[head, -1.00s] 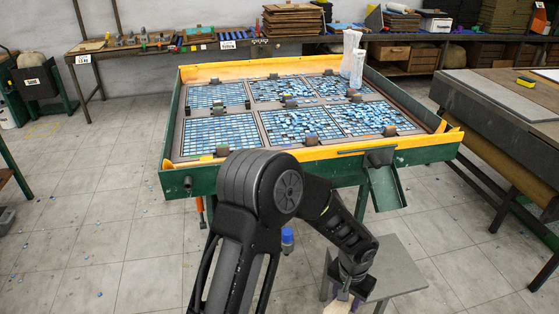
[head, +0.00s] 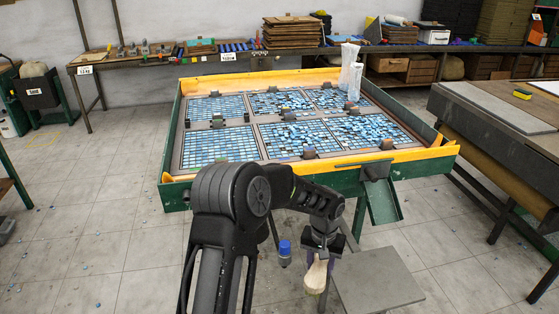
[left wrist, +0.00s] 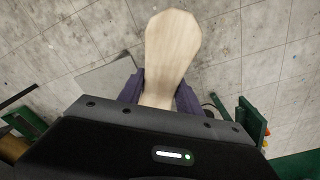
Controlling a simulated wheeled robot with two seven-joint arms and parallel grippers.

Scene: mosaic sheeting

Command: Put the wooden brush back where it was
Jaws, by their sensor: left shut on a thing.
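My left gripper (head: 322,252) is shut on the wooden brush (head: 316,274). Only the brush's pale, rounded wooden end shows below the jaws in the head view; no bristles show. In the left wrist view the same pale wood (left wrist: 172,45) sticks out from between the dark purple jaw pads (left wrist: 160,95). The brush hangs over the floor just left of a low grey stool or table (head: 378,280), in front of the green-framed mosaic table (head: 318,168). My right gripper is in neither view.
A blue-capped bottle (head: 285,253) stands left of the gripper. A green chute (head: 383,203) slopes down from the mosaic table's front. The mosaic table holds several trays of blue tiles. A workbench (head: 500,140) stands at the right. A long bench (head: 150,57) runs along the back wall.

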